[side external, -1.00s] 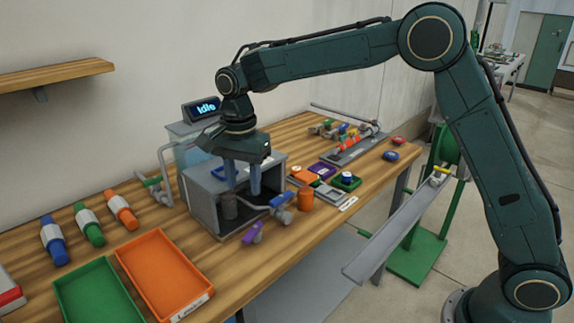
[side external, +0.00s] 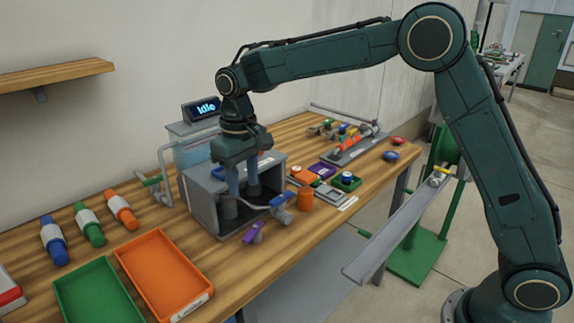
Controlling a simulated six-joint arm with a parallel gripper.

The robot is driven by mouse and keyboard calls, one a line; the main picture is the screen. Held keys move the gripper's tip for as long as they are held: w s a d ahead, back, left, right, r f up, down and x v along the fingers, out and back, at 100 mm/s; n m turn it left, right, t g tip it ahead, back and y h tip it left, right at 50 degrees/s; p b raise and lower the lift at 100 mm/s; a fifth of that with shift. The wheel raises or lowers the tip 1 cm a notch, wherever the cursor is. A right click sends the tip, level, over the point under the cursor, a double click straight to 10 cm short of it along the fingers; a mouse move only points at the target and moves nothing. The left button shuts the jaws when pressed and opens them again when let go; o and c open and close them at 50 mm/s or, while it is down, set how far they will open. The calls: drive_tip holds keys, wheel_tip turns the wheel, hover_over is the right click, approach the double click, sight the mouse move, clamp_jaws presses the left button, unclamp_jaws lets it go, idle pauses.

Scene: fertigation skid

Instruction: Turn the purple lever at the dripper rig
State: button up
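The purple lever (side external: 254,231) sits low at the front of the dripper rig, on a small grey valve at the front edge of the grey box (side external: 206,205). A blue lever (side external: 281,198) sits on a second valve to its right, on a pipe. My gripper (side external: 244,190) points down over the box, above and behind the purple lever in the picture, and does not appear to touch it. Its two blue fingers are apart, with nothing visible between them. The fingertips are close to dark cylinders in the box, and I cannot tell whether they touch.
Green (side external: 100,297) and orange (side external: 165,278) trays lie in front at left. Coloured button blocks (side external: 346,181) lie to the right.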

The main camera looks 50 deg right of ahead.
sight(248, 236)
drive_tip(key=n, duration=2)
drive_tip(key=shift+n, duration=0.3)
drive_tip(key=shift+f, duration=0.1)
wheel_tip(248, 236, down, 14)
drive_tip(key=shift+r, duration=0.15)
drive_tip(key=shift+c, duration=0.4)
clamp_jaws()
